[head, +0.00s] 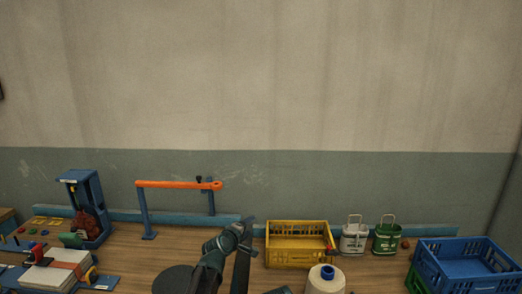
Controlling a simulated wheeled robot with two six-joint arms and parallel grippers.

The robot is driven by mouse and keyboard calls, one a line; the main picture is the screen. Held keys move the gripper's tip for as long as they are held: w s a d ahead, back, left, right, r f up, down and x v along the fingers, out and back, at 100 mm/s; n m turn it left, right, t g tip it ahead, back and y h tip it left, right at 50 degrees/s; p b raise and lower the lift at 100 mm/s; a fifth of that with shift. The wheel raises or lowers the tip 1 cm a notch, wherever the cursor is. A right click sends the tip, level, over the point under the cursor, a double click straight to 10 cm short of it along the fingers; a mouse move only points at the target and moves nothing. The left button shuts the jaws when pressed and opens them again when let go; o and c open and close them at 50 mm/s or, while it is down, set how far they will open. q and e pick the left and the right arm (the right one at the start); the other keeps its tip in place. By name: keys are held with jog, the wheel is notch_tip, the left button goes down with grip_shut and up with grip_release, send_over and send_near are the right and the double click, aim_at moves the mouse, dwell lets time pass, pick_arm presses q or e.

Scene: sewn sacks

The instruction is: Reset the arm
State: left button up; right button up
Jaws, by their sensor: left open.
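My left arm rises from the bottom edge near the middle of the head view, dark grey and teal. My left gripper (246,229) is at its upper end, in front of the table's back rail and left of the yellow crate. It is open, and I see nothing held in it. Its fingers are small and partly merge with the arm links. My right gripper is not in view.
Behind the wooden table (180,245) is a wall. A yellow crate (297,262), white can (354,239), green can (386,238), thread cone (325,281) and blue crate (462,281) stand right. An orange bar (178,185) on blue posts and a blue stand (76,178) are left.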

pick_arm(q)
jog(key=s+a+f+m+g+y, duration=0.2)
jog(key=s+a+f+m+g, duration=0.25)
jog(key=s, duration=0.55)
jog(key=s+a+f+m+g+y, duration=0.1)
jog(key=s+a+f+m+g, duration=0.3)
jog(key=s, duration=0.6)
jog(key=s+a+f+m+g+y, duration=0.25)
jog(key=s+f, duration=0.35)
jog(key=s, duration=0.4)
jog(key=s+d+m+g, duration=0.2)
jog(key=s+d+m, duration=0.2)
jog(key=s+d, duration=0.3)
jog(key=d+y, duration=0.1)
jog(key=d, duration=0.1)
jog(key=shift+d, duration=0.35)
jog(key=shift+s, duration=0.1)
